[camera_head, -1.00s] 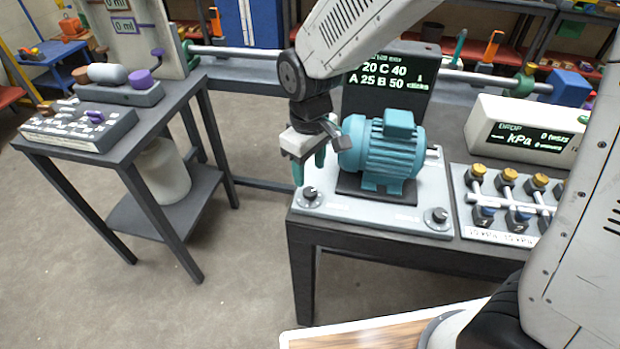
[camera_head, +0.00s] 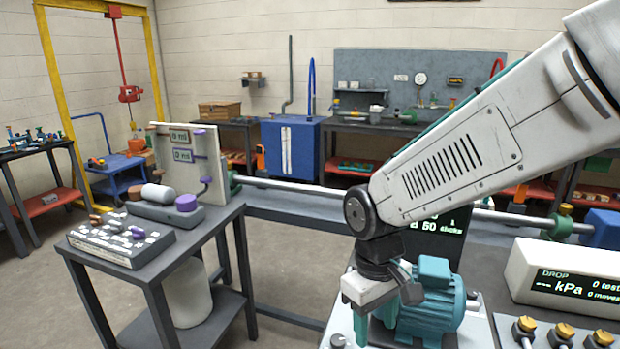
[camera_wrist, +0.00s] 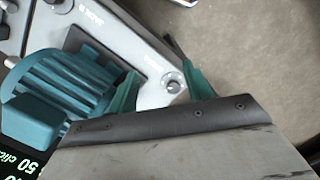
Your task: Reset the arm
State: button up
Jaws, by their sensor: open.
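My gripper (camera_head: 376,322) hangs at the end of my arm, in front of and to the left of a teal motor (camera_head: 433,305) in the head view. Its teal fingers point down, and the lower part runs near the picture's bottom edge. In the wrist view the two teal fingers of my gripper (camera_wrist: 157,90) are spread, with nothing between them but the light base plate (camera_wrist: 150,72) and its round knob. The motor also shows in the wrist view (camera_wrist: 60,88), left of the fingers. I cannot tell whether a finger touches it.
A side table on the left bears a button panel (camera_head: 120,240) and a display board (camera_head: 190,160). A white kPa readout box (camera_head: 565,280) and yellow-topped valves (camera_head: 565,330) stand at the right. A dark display (camera_head: 437,225) stands behind the motor. Open floor lies at the left.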

jog(key=s+d+r+m+t, duration=0.2)
jog(key=s+d+r+m, duration=0.4)
jog(key=s+d+r, duration=0.5)
jog(key=shift+s+d+m+t+y, duration=0.35)
jog(key=shift+s+d, duration=1.05)
jog(key=shift+d, duration=0.65)
